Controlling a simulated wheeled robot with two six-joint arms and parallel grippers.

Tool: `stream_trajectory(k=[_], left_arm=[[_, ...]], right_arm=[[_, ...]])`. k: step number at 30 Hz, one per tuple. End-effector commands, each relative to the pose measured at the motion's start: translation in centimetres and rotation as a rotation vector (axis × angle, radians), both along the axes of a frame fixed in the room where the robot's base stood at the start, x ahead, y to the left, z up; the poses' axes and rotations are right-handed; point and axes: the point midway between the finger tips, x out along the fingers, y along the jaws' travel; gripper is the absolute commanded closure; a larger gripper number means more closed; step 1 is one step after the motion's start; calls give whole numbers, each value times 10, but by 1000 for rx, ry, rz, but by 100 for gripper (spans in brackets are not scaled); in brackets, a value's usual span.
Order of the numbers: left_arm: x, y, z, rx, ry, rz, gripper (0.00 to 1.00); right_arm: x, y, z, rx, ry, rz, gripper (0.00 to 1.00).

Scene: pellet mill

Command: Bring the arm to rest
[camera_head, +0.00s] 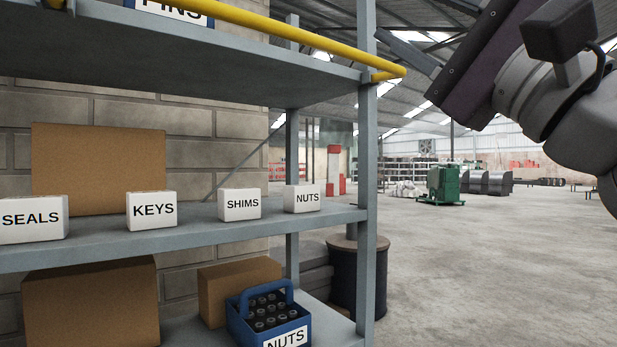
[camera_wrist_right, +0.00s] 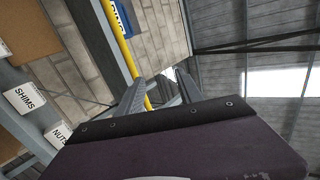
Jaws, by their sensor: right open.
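My right arm comes in from the upper right in the head view, raised beside and in front of the shelf rack. Its right gripper (camera_head: 408,45) points up and left near the end of the yellow rail, with part of it cut off by the top edge. In the right wrist view the right gripper (camera_wrist_right: 158,88) shows two fingers apart with nothing between them. The yellow rail and wall lie beyond the fingers. My left gripper is not in view.
The grey shelf rack (camera_head: 365,200) fills the left, with a yellow rail (camera_head: 300,35) along its upper shelf. White boxes marked SEALS (camera_head: 33,218), KEYS (camera_head: 152,210), SHIMS (camera_head: 240,204) and NUTS (camera_head: 302,198) stand mid-shelf. A blue bottle carrier (camera_head: 268,318) sits below. Open floor lies right.

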Motion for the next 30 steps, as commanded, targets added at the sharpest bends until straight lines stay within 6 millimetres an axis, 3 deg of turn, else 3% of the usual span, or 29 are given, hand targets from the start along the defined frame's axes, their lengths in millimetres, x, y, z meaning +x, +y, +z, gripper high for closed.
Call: stream_trajectory(k=[1, 5, 8, 10, 11, 12, 14, 15, 17, 18, 20, 21, 24, 27, 30], left_arm=[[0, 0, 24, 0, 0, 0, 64], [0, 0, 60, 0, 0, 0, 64], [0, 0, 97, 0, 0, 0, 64], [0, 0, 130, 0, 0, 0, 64], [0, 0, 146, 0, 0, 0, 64], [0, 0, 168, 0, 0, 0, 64], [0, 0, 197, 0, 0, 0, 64], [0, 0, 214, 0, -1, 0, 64], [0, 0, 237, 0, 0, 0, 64], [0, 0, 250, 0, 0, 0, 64], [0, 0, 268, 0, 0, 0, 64], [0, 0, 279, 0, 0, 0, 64], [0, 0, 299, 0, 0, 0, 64], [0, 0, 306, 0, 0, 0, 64], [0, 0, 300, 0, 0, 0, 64]], right_arm=[[10, 0, 19, 6, 23, 13, 57], [47, -1, 29, 16, 120, 28, 57], [94, -3, 25, 9, 244, 19, 57], [137, -3, 9, -18, 372, -6, 57], [157, -2, -3, -43, 439, -23, 57], [183, 0, -26, -89, 535, -49, 57], [214, 4, -74, -188, 680, -91, 57], [227, 6, -111, -270, 771, -114, 57], [234, 10, -170, -414, 898, -142, 57], [231, 10, -209, -522, 974, -151, 57], [216, 10, -267, -699, 1072, -150, 57], [200, 8, -303, -823, 1125, -141, 57], [145, -3, -385, -1150, 1218, -74, 57], [79, -22, -450, -1468, 1242, 40, 57], [22, -43, -499, -1726, 1207, 169, 57]])
